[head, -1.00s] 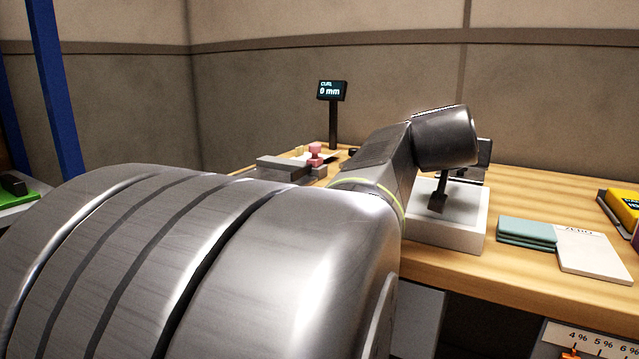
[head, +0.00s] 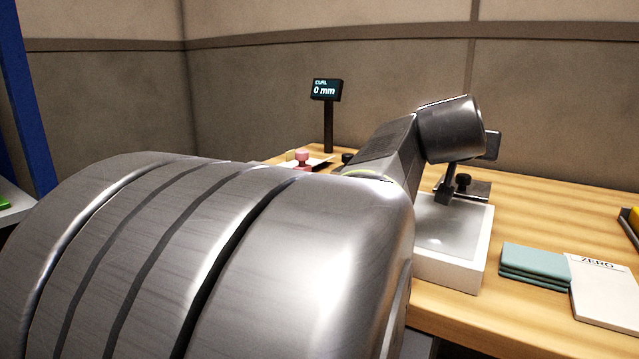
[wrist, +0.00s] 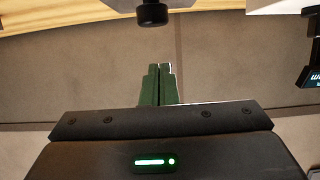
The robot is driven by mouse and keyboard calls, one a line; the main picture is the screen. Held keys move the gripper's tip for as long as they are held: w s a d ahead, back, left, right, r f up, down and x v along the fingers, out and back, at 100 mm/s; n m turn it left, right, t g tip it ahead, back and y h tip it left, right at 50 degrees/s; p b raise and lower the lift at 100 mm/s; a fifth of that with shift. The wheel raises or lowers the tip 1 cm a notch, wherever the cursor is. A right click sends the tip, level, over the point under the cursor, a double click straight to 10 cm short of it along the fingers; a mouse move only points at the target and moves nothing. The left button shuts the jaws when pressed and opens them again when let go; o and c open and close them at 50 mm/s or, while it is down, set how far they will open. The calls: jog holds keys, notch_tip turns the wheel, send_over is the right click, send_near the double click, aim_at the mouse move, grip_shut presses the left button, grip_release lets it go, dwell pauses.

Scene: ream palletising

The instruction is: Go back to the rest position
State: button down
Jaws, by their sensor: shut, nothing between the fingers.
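My gripper (wrist: 160,68) shows in the wrist view with its two dark green fingers side by side, shut and empty. The fingers stand out against the brown wall, and I see nothing touching them in that view. In the head view my large grey arm fills the left and middle, and its end link hangs over the white block on the bench. The fingers are hard to make out there.
The wooden bench (head: 545,207) holds the white block (head: 447,268), teal cloths (head: 535,265), a ZERO pad (head: 603,292) and a pink-knobbed item (head: 303,158). A display (head: 326,90) reads 0 mm. A black knob (wrist: 152,14) is near the gripper in the wrist view.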

jog(key=shift+s+a+f+b, duration=0.1)
jog(key=shift+s+f+b, duration=0.15)
jog(key=shift+f, duration=0.3)
jog(key=shift+w+f+b, duration=0.15)
jog(key=shift+f+b, duration=0.3)
jog(key=shift+f, duration=0.1)
